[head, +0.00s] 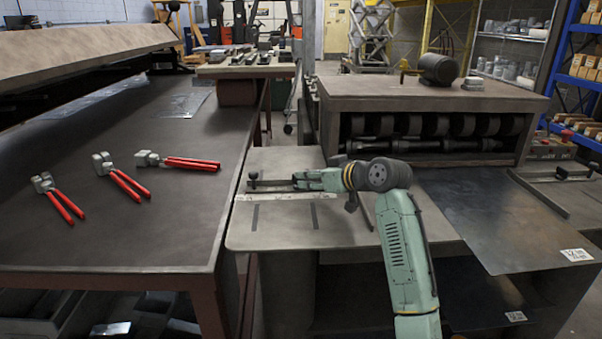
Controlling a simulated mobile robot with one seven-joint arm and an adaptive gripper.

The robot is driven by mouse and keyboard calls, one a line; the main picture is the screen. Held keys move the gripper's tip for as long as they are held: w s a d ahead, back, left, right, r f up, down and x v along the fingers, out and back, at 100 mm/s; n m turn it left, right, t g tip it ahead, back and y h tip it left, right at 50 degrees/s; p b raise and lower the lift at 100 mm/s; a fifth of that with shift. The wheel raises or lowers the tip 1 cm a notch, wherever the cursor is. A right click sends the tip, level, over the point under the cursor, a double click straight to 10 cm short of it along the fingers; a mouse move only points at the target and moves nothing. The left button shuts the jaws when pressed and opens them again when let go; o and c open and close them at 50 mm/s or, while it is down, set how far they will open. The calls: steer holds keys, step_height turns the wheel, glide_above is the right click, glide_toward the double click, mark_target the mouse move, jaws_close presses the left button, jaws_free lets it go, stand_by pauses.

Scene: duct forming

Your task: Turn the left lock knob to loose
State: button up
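The left lock knob (253,177) is a small dark knob standing at the left end of a guide bar (270,196) on the machine's front table. My gripper (297,181) reaches in from the right, low over the bar, with its tips pointing left toward the knob. A gap of bare bar shows between the tips and the knob. The fingers are too small to tell whether they are open or shut. Which way the knob is turned cannot be read. Part of the bar and whatever is at its right end are hidden behind my gripper and wrist.
The roll-forming machine (430,103) stands behind my arm, with rollers in its opening. A dark workbench (120,235) at left holds several red-handled pliers (132,186). Dark sheet metal (505,215) with a label lies at right. The front table (300,230) is clear before the bar.

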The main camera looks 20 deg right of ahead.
steer(key=shift+p+x, duration=0.55)
steer(key=shift+x, duration=1.75)
jaws_close()
